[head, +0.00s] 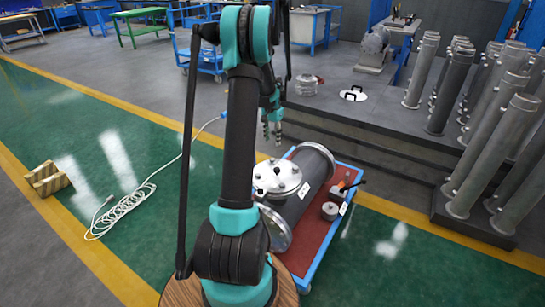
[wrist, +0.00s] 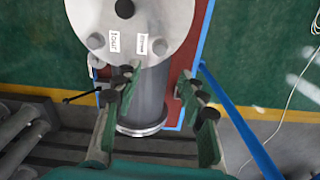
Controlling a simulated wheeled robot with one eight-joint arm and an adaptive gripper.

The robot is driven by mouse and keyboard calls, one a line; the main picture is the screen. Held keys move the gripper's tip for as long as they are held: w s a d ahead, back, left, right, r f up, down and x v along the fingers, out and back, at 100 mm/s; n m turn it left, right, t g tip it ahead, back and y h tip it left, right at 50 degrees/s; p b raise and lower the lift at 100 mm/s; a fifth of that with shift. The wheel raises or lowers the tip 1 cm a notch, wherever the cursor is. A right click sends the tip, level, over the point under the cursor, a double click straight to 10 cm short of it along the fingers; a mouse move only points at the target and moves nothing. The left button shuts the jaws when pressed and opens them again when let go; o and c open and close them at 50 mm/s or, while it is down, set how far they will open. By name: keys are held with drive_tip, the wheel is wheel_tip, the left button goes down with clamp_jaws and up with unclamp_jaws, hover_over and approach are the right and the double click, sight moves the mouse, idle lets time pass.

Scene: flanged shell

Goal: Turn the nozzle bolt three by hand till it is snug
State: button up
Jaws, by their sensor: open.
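The grey shell (head: 303,205) lies on a cart, with a pale round nozzle flange (head: 277,178) on top. The flange fills the upper middle of the wrist view (wrist: 135,20). It carries a dark centre knob (wrist: 124,8) and bolt heads near its rim. One bolt (wrist: 95,41) is beside a label that seems to read "four"; another bolt (wrist: 160,47) is beside a label (wrist: 144,43) too small to read surely. My gripper (head: 272,132) is open and empty above the shell. Its fingers (wrist: 158,82) are spread at the flange's near edge; I cannot tell their height above it.
The red cart top (head: 322,235) has blue edges and holds a small round grey part (head: 330,211) and a red-and-black tool (head: 348,187). Grey pipes (head: 485,150) stand on the dark platform at right. Green floor is open.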

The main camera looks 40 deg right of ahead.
sight(272, 159)
wheel_tip(272, 159, down, 10)
drive_tip(key=shift+f, duration=0.2)
drive_tip(key=shift+c, duration=0.4)
clamp_jaws()
